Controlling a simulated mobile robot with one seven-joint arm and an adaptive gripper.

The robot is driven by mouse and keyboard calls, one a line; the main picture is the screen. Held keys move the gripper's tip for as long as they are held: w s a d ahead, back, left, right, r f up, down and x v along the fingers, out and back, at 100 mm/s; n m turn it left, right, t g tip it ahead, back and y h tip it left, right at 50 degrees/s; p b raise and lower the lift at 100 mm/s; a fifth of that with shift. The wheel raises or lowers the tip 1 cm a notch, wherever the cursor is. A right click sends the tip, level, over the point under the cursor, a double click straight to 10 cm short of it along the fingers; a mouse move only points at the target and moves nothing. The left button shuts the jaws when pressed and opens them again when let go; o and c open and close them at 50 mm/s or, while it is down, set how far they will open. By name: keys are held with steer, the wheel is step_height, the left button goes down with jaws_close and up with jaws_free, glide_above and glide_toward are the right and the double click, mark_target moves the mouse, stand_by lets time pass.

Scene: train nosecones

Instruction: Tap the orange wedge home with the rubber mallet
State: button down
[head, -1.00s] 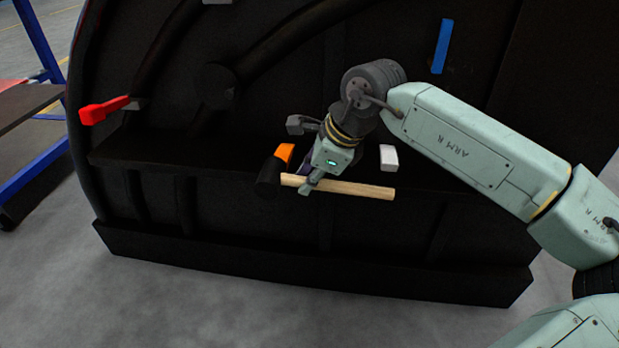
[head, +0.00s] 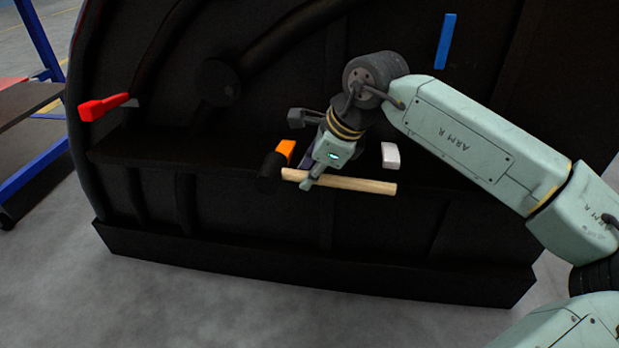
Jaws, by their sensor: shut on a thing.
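The orange wedge (head: 286,150) sits on the dark ledge in the middle of the head view, its lower part hidden behind the mallet head. The rubber mallet has a black head (head: 269,172) and a pale wooden handle (head: 355,184). My gripper (head: 308,183) is shut on the handle a short way right of the head. The mallet is held nearly level, its handle pointing right. Its head overlaps the wedge's lower left in the picture; I cannot tell whether they touch.
A white block (head: 390,155) sits on the ledge to the right. A red wedge-like piece (head: 102,107) is at the left edge of the black nosecone (head: 300,240). A blue strip (head: 445,41) is on its upper right. A blue-framed rack (head: 38,150) stands far left.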

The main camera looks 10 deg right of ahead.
steer(key=shift+w+d, duration=0.2)
steer(key=shift+w, duration=0.45)
steer(key=shift+s, duration=0.1)
steer(key=shift+s+a+b, duration=0.15)
steer(key=shift+s+b, duration=0.2)
steer(key=shift+s, duration=0.25)
